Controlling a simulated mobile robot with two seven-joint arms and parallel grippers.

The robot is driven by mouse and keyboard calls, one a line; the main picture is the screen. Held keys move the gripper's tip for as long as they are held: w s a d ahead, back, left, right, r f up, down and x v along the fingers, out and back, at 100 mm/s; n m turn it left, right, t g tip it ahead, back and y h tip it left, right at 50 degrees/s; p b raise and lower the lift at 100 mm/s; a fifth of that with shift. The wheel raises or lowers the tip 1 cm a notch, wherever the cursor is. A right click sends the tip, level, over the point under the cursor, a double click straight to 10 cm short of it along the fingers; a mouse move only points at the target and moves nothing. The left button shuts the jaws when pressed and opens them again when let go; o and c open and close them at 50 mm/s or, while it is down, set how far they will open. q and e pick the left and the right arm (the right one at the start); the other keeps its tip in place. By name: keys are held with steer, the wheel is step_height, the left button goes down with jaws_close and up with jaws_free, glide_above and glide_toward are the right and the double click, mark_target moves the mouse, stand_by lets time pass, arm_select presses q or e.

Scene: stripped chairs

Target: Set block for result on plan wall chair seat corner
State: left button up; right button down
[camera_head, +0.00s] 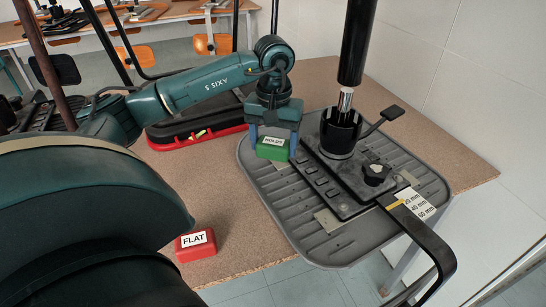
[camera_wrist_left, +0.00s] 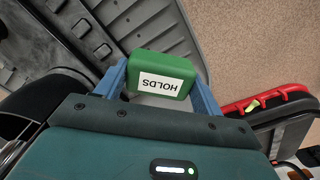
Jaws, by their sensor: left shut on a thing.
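A green block labelled HOLDS (camera_head: 272,148) is between the blue fingers of my left gripper (camera_head: 273,138), over the left part of the upturned grey chair seat (camera_head: 330,245). In the left wrist view, the green block (camera_wrist_left: 160,80) sits between the two blue fingertips (camera_wrist_left: 160,92), label facing the camera. I cannot tell whether the block touches the seat. A red block labelled FLAT (camera_head: 195,245) lies on the brown table at the near left. My right gripper is not in view.
A black mechanism with a cylinder and lever (camera_head: 345,140) stands on the seat. A paper gauge (camera_head: 412,203) marked in mm lies at its right. A black and red seat (camera_head: 195,130) lies behind my left arm. Bare table (camera_head: 240,215) lies left of the grey seat.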

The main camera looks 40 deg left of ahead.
mark_target(273, 156)
arm_select(q)
steer(key=shift+f, duration=2.4)
steer(key=shift+f+b, duration=0.15)
steer(key=shift+b, duration=0.15)
steer(key=o, duration=0.7)
steer(key=shift+o, duration=0.2)
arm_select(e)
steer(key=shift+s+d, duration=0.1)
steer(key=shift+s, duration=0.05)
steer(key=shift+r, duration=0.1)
arm_select(q)
steer(key=shift+r, duration=0.4)
step_height(273, 156, up, 12)
steer(key=shift+f+p, duration=0.2)
steer(key=shift+p, duration=0.5)
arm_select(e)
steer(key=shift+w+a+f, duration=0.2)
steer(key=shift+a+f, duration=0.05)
